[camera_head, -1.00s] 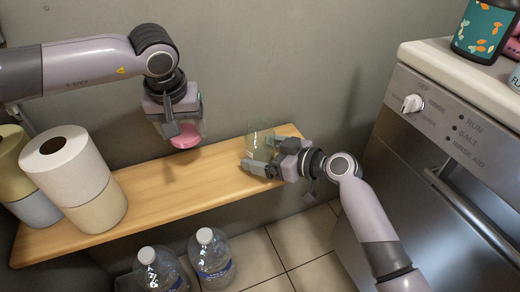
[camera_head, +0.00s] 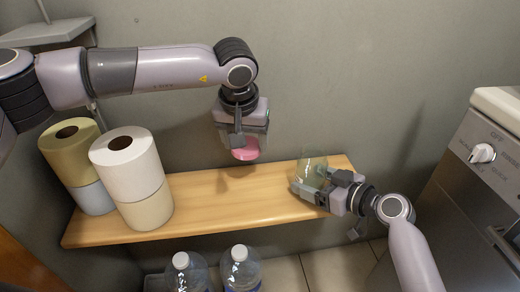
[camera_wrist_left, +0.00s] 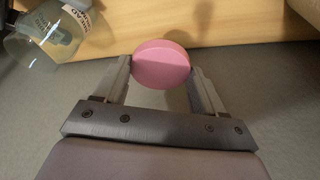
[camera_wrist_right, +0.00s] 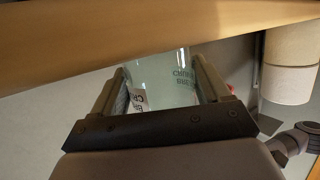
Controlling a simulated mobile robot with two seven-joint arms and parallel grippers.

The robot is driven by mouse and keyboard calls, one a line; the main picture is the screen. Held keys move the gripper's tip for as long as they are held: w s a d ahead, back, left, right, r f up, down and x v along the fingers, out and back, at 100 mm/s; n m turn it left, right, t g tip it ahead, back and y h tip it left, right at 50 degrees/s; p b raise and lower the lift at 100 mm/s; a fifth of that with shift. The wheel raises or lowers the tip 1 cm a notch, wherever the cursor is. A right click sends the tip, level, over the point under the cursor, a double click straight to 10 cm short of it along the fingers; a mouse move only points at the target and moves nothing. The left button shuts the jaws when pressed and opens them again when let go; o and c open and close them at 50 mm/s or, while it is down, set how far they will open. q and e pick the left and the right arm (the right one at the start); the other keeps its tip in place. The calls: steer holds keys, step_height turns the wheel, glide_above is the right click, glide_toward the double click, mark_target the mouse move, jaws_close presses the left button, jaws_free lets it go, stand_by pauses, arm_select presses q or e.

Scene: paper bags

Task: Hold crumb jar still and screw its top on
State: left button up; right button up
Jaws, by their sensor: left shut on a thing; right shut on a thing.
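My left gripper (camera_head: 244,144) is shut on a round pink lid (camera_head: 246,152) and holds it in the air above the wooden shelf. The lid also shows between the fingers in the left wrist view (camera_wrist_left: 161,64). A clear glass jar (camera_head: 314,163) stands near the shelf's right end, to the right of the lid. My right gripper (camera_head: 316,186) is shut around the jar from the front right. The right wrist view shows the jar's lettered glass (camera_wrist_right: 165,75) between the fingers. The lid and jar are apart. No lid shows on the jar.
Paper rolls, a white one (camera_head: 126,168) and a tan one (camera_head: 70,152) on top of others, stand at the left of the shelf (camera_head: 215,205). Two clear bottles (camera_head: 240,268) stand below its front edge. A steel appliance (camera_head: 480,180) is at the right. The shelf's middle is clear.

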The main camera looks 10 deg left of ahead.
arm_select(q)
steer(key=w+d+r+m, duration=0.2)
steer(key=d+r, duration=0.3)
steer(key=d, duration=0.2)
step_height(320, 180, up, 4)
steer(key=m+h, duration=0.1)
steer(key=m, duration=0.1)
glide_above(311, 171)
steer(key=w, duration=0.3)
steer(key=shift+s+f, duration=0.1)
steer(key=shift+s, duration=0.05)
steer(key=shift+f, duration=0.15)
steer(key=shift+f, duration=2.7)
steer(key=shift+f, duration=1.4)
steer(key=o, duration=1.1)
